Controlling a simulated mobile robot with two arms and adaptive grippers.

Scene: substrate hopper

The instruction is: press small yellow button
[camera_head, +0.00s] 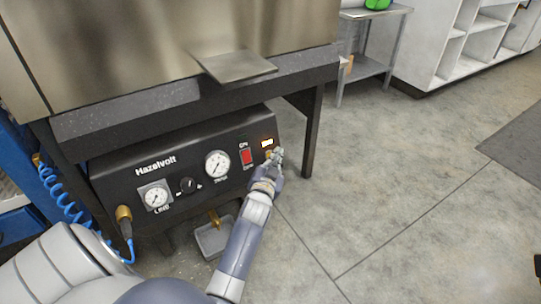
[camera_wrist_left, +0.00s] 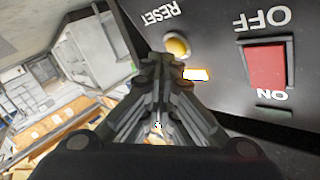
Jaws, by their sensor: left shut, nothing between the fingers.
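The small yellow button (camera_wrist_left: 178,46) sits on the black control panel (camera_head: 123,182), beside the word RESET in the left wrist view. In the head view my gripper mostly covers it. My left gripper (camera_head: 277,154) is shut and empty, at the right end of the panel. In the left wrist view its fingertips (camera_wrist_left: 165,66) are just below the button and overlap its lower edge. I cannot tell whether they touch it. My right gripper is not in view.
A lit display (camera_wrist_left: 197,74) and a red ON/OFF switch (camera_head: 246,157) are near the button. Gauges (camera_head: 217,164) and a knob are further left. A metal ledge (camera_head: 236,66) juts out above. A dark table leg (camera_head: 312,135) stands right of the panel. The floor to the right is clear.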

